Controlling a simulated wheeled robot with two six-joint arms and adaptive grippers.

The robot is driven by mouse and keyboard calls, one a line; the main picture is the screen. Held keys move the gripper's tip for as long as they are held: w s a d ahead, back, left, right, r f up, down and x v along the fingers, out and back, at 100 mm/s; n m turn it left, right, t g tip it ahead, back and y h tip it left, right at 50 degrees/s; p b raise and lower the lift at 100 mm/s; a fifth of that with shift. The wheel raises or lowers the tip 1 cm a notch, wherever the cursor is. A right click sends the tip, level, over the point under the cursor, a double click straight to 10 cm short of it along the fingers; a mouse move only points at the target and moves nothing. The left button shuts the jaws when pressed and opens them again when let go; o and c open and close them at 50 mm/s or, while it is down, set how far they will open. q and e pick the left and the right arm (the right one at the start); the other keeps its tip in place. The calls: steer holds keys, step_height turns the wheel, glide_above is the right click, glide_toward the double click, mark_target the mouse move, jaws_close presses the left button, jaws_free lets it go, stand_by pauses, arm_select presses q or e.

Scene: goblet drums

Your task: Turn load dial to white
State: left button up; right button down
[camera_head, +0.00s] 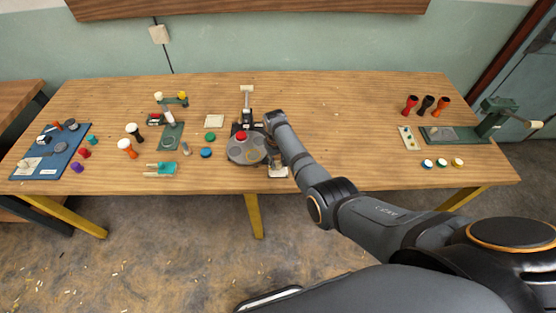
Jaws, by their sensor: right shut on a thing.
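A press-like station stands at the middle of the table, with a round grey turntable (246,149), a red disc (241,136) on it and an upright lever (247,97) behind. My right gripper (262,128) reaches down at the back right of this station. It is shut on what seems to be the load dial, which the gripper and arm hide. The dial's colour marks and setting cannot be made out. My left gripper is not in view.
Blue board (72,160) with coloured pieces at the left. Several goblet drums stand on the table, including an orange one (126,147) and a red one (410,104). A green press (495,118) stands at the right. Table between station and right-hand drums is mostly clear except for my arm.

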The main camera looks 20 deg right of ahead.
mark_target(276, 163)
steer(key=m, duration=0.5)
steer(key=shift+w+p, duration=0.1)
steer(key=shift+p, duration=0.3)
steer(key=shift+m, duration=0.4)
steer(key=c, duration=1)
jaws_free()
steer(key=shift+c, duration=0.2)
steer(key=shift+r, duration=0.15)
step_height(276, 163, up, 12)
steer(key=shift+a, duration=0.25)
steer(key=shift+w, duration=0.1)
